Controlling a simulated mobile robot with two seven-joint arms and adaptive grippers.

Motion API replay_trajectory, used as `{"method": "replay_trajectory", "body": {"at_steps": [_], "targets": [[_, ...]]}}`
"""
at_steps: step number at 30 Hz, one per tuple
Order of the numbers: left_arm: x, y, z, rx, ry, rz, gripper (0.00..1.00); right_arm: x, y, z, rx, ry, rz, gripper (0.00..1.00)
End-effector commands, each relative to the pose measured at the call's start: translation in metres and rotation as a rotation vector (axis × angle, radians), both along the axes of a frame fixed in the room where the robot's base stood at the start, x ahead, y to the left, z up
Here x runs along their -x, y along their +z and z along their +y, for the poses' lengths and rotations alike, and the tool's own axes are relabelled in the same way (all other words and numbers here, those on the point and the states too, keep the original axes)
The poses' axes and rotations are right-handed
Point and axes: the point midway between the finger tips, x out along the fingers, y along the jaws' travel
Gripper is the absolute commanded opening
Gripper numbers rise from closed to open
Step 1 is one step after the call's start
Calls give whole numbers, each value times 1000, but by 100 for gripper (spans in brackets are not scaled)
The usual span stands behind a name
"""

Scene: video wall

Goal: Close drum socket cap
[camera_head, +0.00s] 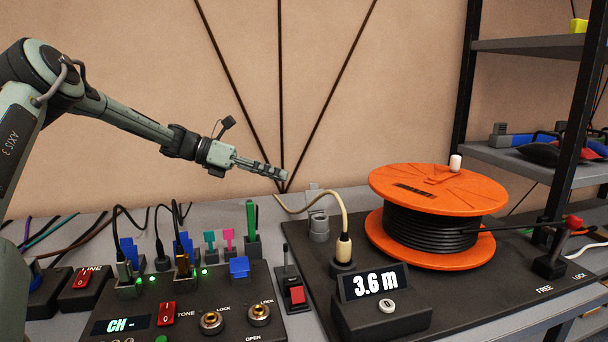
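The orange cable drum (438,190) with black cable wound on it stands on a dark base plate at the right. A grey socket (319,226) stands behind and left of the drum, with a grey flap that looks like its cap (313,193) raised above it. A cream plug (343,247) with a cream cable stands upright in a dark socket in front of it. My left gripper (272,170) is in the air, up and left of the grey socket, touching nothing that I can see. Its fingers show side-on, so their opening is unclear. My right gripper is out of view.
A display box reading 3.6 m (375,284) stands in front of the plug. A control panel (205,290) with switches, plugs and cables is at the left. A red-knobbed lever (560,245) stands at the right, near the black shelf rack (530,150).

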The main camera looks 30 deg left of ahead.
Motion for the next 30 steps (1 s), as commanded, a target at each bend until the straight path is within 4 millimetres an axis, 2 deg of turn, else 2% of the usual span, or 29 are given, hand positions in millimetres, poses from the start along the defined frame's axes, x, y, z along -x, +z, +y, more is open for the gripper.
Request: {"method": "replay_trajectory", "body": {"at_steps": [5,18,30], "targets": [[-3,-2,-4,0,-1,1,24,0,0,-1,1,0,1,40],[-42,-25,-49,0,-1,2,24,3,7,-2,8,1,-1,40],[-48,-28,-55,0,0,0,24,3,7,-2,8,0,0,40]]}}
